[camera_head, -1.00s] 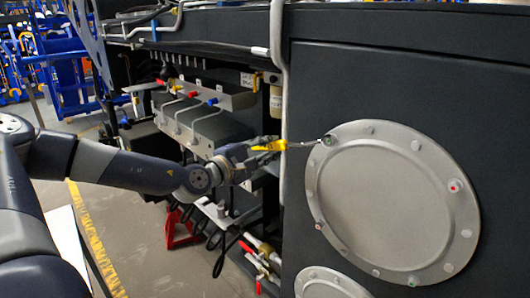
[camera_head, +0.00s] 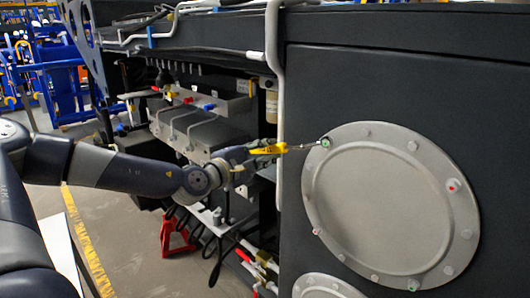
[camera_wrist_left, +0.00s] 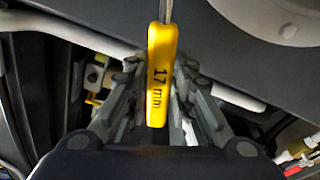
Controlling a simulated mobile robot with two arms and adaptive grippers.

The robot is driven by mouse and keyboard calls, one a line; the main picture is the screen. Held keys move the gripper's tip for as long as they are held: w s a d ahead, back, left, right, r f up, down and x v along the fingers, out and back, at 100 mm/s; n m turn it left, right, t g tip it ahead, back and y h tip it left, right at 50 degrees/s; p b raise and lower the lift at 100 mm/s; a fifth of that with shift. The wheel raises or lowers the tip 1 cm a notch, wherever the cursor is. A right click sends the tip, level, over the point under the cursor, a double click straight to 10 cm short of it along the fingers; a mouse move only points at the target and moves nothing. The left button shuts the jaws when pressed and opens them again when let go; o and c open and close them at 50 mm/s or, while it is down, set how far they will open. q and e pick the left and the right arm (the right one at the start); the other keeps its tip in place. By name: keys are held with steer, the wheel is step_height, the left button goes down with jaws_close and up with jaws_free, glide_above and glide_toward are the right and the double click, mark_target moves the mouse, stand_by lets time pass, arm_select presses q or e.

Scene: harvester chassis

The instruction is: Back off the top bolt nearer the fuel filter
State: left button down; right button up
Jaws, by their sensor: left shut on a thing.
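A yellow-handled wrench (camera_head: 268,149) points right from my left gripper (camera_head: 240,158). In the left wrist view its handle (camera_wrist_left: 162,85) reads "17 mm" and sits between the fingers of my left gripper (camera_wrist_left: 160,95), shut on it. The wrench's shaft ends at the green-marked upper-left bolt (camera_head: 326,142) on the rim of the large round grey cover (camera_head: 385,205). The wrench tip seems to touch that bolt; its seating is too small to tell. A pale cylinder, perhaps the fuel filter (camera_head: 271,100), stands left of the dark panel. My right gripper is out of view.
The dark panel (camera_head: 400,85) carries the cover, with several other rim bolts, including a red-marked one (camera_head: 453,186). A second round cover (camera_head: 325,287) shows at the bottom. A light vertical pipe (camera_head: 271,40) runs close by the gripper. Hoses and valves (camera_head: 258,262) hang below.

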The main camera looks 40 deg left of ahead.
arm_select(q)
steer(key=f+n+b, duration=0.1)
steer(key=d+f+n+b, duration=0.1)
steer(key=shift+d+f, duration=0.1)
steer(key=shift+f, duration=0.2)
steer(key=d+f+n+b, duration=0.1)
steer(key=f+n+b, duration=0.1)
steer(key=b, duration=0.1)
steer(key=shift+s+d+f, duration=0.15)
steer(key=shift+d+f, duration=0.05)
steer(key=shift+d, duration=0.2)
stand_by(0.3)
